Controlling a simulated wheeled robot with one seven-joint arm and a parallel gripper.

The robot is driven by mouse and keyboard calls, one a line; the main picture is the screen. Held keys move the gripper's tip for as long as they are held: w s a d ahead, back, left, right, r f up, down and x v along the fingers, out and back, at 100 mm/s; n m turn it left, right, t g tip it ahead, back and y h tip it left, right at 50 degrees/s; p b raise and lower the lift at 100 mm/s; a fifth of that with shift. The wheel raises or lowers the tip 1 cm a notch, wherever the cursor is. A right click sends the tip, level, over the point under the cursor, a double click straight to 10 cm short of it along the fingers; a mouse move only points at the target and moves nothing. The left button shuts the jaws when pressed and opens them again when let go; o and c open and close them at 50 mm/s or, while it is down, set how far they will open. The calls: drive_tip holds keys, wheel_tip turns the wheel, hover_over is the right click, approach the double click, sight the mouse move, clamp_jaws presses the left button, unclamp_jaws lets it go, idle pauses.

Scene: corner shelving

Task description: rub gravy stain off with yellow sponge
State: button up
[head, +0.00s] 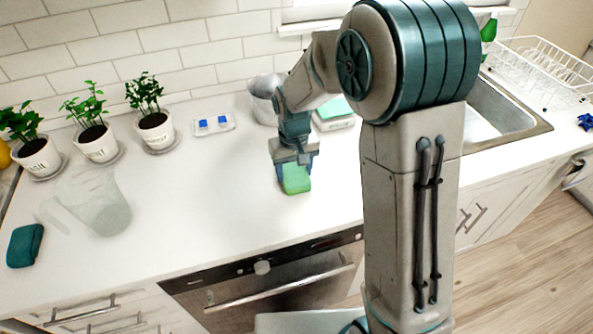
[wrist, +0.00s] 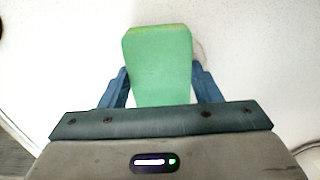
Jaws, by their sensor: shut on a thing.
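My gripper (head: 294,164) points down over the white counter, shut on a sponge (head: 296,181). The sponge looks green on its broad face, with a thin yellow-green strip along its far edge in the wrist view (wrist: 158,62). The blue fingers of my gripper (wrist: 160,88) press its two sides. The sponge is at or just above the counter; I cannot tell whether it touches. A faint brownish curved mark (wrist: 202,50), perhaps the gravy stain, shows beside the sponge's right side in the wrist view; the sponge may hide more of it.
The counter (head: 200,200) is clear around my gripper. Behind are a small tray (head: 214,126) with blue pieces, a grey metal container (head: 264,87) and a green-topped box (head: 334,112). Potted plants (head: 97,142), a clear jug (head: 102,205) and a teal cloth-like item (head: 25,246) are left.

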sight(293, 170)
drive_tip(key=shift+w+a+r, duration=0.15)
drive_tip(key=shift+w, duration=0.25)
drive_tip(key=shift+w+r+p, duration=0.15)
drive_tip(key=shift+w+p, duration=0.1)
drive_tip(key=shift+p, duration=0.1)
drive_tip(key=r+p, duration=0.1)
drive_tip(key=r, duration=0.2)
drive_tip(key=shift+s+r+p, duration=0.15)
drive_tip(key=shift+s+p, duration=0.05)
drive_tip(key=shift+p, duration=0.1)
drive_tip(key=shift+w+r+p, duration=0.15)
drive_tip(key=shift+r+p, duration=0.4)
drive_tip(key=shift+r, duration=0.15)
drive_tip(key=shift+r+p, duration=0.9)
drive_tip(key=shift+r, duration=0.5)
